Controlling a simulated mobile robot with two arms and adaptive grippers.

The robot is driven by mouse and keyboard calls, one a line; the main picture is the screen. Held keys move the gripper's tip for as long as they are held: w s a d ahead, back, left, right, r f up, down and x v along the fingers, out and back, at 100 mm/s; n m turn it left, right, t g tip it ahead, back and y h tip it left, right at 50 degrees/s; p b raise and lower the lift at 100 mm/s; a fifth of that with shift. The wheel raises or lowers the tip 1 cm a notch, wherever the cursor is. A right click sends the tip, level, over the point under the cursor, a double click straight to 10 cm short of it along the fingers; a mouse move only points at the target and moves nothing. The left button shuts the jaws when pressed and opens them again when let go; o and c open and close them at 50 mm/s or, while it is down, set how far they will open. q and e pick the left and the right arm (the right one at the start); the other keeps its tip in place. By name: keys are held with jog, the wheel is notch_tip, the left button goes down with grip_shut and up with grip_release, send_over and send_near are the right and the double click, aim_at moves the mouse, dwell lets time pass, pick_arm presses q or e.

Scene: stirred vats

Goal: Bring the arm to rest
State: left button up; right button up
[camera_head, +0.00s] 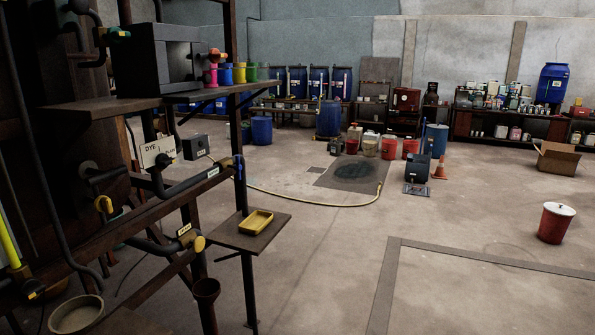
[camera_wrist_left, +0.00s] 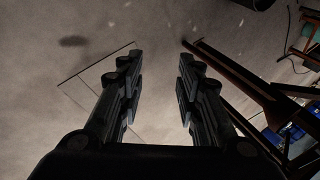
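My left gripper (camera_wrist_left: 158,90) shows in the left wrist view. Its two dark fingers stand apart with nothing between them, over bare concrete floor. No part of either arm or gripper shows in the head view. My right gripper is in neither view.
At left in the head view is a dark rack with pipes, valves and a shelf (camera_head: 80,122). A small stand (camera_head: 228,240) holds a yellow tray (camera_head: 257,221). A hose (camera_head: 330,205) crosses the floor. A red bucket (camera_head: 553,226) stands at right. The middle floor is largely clear.

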pick_arm(q)
jog(key=s+f+n+g, duration=0.1)
jog(key=s+f, duration=0.5)
jog(key=s, duration=0.9)
jog(key=s+f+n+g+h+b, duration=0.1)
jog(key=s+f+n, duration=0.2)
jog(key=s+f, duration=0.4)
jog(key=s+f+n+g+h+b, duration=0.1)
jog(key=s+f, duration=0.6)
jog(key=s, duration=1.8)
jog(key=shift+a+f+n+g, duration=0.3)
jog(key=shift+n+g, duration=0.2)
jog(key=shift+n, duration=0.5)
